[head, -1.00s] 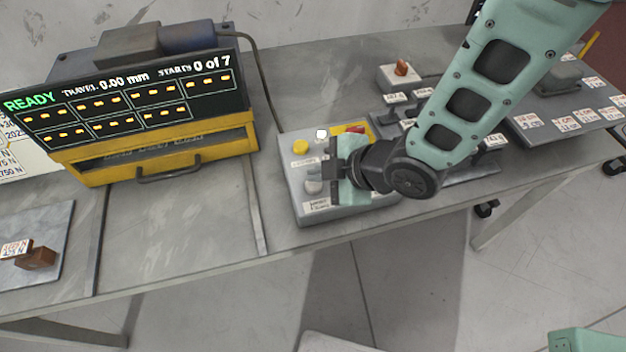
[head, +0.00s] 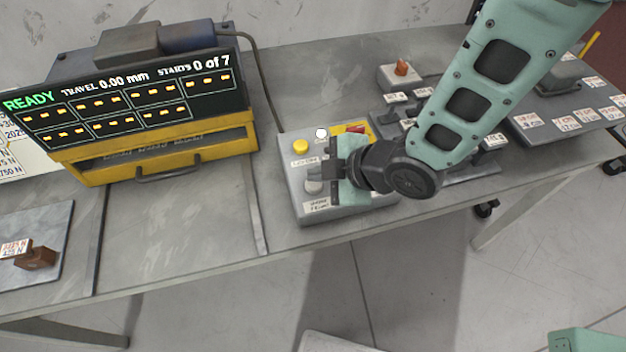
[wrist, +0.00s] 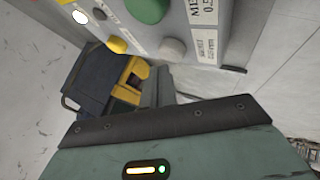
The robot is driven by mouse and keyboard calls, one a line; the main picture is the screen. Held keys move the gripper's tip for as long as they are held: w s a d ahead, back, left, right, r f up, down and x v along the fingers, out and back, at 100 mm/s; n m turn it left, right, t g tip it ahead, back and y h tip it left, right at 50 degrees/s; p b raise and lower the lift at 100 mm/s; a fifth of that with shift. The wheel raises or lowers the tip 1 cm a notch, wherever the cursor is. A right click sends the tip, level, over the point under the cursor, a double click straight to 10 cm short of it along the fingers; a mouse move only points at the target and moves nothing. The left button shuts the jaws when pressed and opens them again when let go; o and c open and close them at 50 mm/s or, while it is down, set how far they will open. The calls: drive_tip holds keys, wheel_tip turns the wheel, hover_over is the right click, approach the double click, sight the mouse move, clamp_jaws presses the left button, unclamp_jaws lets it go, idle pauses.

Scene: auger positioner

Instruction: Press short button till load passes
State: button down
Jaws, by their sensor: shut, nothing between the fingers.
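The grey control box (head: 295,205) stands on the bench in the middle of the head view. On it are a yellow button (head: 300,146), a white lamp or button (head: 321,133) and a pale grey button (head: 313,187) with a label (head: 317,207) too blurred to read surely. My gripper (head: 328,170) is shut and empty over the box, close beside the pale grey button; contact cannot be told. In the wrist view, the grey button (wrist: 172,50) and a green button (wrist: 148,8) show beyond my gripper (wrist: 158,122).
A yellow-framed machine with a display (head: 125,100) stands at left, reading READY, travel 0.00 mm, starts 0 of 7. A brown block (head: 36,258) lies on a plate at far left. Labelled parts (head: 565,124) lie at right. The bench between machine and box is clear.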

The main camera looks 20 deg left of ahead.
sight(320, 186)
drive_tip(key=shift+f+b, duration=0.4)
drive_tip(key=shift+f, duration=0.25)
idle(0.3)
drive_tip(key=shift+r, duration=0.85)
wheel_tip(320, 186, up, 6)
drive_tip(key=p, duration=0.4)
idle(1.4)
